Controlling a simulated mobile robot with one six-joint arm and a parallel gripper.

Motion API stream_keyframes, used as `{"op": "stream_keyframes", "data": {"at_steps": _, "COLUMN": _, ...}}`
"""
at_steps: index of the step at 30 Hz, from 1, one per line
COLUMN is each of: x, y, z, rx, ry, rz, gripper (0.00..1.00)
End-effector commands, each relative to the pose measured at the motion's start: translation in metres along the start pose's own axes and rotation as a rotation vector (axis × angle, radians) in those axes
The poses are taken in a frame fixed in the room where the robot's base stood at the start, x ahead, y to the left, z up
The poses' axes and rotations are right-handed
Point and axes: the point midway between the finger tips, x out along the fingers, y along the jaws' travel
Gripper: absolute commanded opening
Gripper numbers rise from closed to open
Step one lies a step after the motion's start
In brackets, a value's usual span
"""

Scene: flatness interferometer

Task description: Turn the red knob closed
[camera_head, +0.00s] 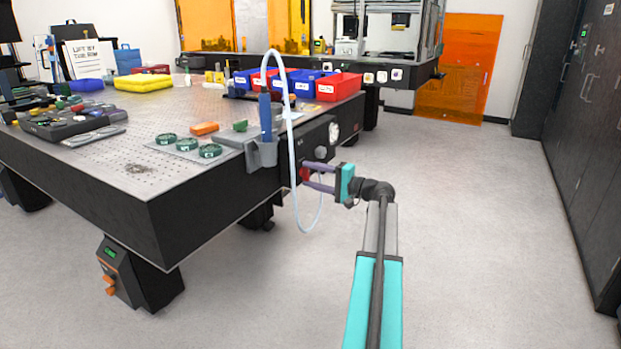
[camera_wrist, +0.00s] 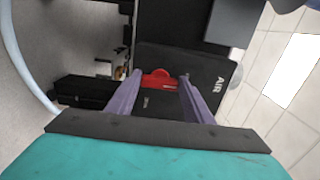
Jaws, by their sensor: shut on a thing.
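The red knob (camera_wrist: 158,79) is on a black panel marked AIR (camera_wrist: 205,70), fixed at the side of the optical table. In the head view the knob (camera_head: 304,174) shows as a small red patch at the panel's lower part. My gripper (camera_wrist: 160,85) reaches the panel, with its two purple fingers on either side of the knob, shut on it. In the head view my gripper (camera_head: 306,176) comes in from the right. Part of the knob is hidden by the fingers there.
A pale hose (camera_head: 291,130) loops down in front of the table edge beside my gripper. A grey holder with a blue-handled tool (camera_head: 265,115) hangs on the table (camera_head: 200,225) edge. Red and blue bins (camera_head: 338,88) stand behind. The floor at right is clear up to dark cabinets (camera_head: 585,130).

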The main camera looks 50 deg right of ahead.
Motion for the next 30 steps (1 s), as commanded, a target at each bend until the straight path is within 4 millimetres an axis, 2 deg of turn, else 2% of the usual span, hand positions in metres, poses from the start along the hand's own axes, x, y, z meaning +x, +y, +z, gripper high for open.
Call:
{"op": "stream_keyframes", "data": {"at_steps": 1, "x": 0.000, "y": 0.003, "z": 0.003, "rx": -0.002, "ry": -0.007, "rz": 0.005, "gripper": 0.24}}
{"op": "stream_keyframes", "data": {"at_steps": 2, "x": 0.000, "y": 0.003, "z": 0.003, "rx": -0.002, "ry": -0.007, "rz": 0.005, "gripper": 0.52}}
{"op": "stream_keyframes", "data": {"at_steps": 4, "x": 0.000, "y": 0.002, "z": 0.002, "rx": -0.002, "ry": -0.006, "rz": 0.004, "gripper": 0.64}}
{"op": "stream_keyframes", "data": {"at_steps": 5, "x": 0.000, "y": 0.002, "z": 0.002, "rx": -0.001, "ry": -0.006, "rz": 0.004, "gripper": 0.66}}
{"op": "stream_keyframes", "data": {"at_steps": 14, "x": 0.000, "y": 0.001, "z": 0.001, "rx": 0.000, "ry": -0.002, "rz": 0.002, "gripper": 0.66}}
{"op": "stream_keyframes", "data": {"at_steps": 20, "x": -0.009, "y": 0.000, "z": 0.001, "rx": 0.000, "ry": -0.002, "rz": 0.001, "gripper": 0.66}}
{"op": "stream_keyframes", "data": {"at_steps": 23, "x": -0.018, "y": 0.000, "z": 0.001, "rx": 0.001, "ry": -0.001, "rz": 0.001, "gripper": 0.66}}
{"op": "stream_keyframes", "data": {"at_steps": 30, "x": -0.054, "y": 0.000, "z": 0.001, "rx": 0.001, "ry": 0.001, "rz": 0.002, "gripper": 0.66}}
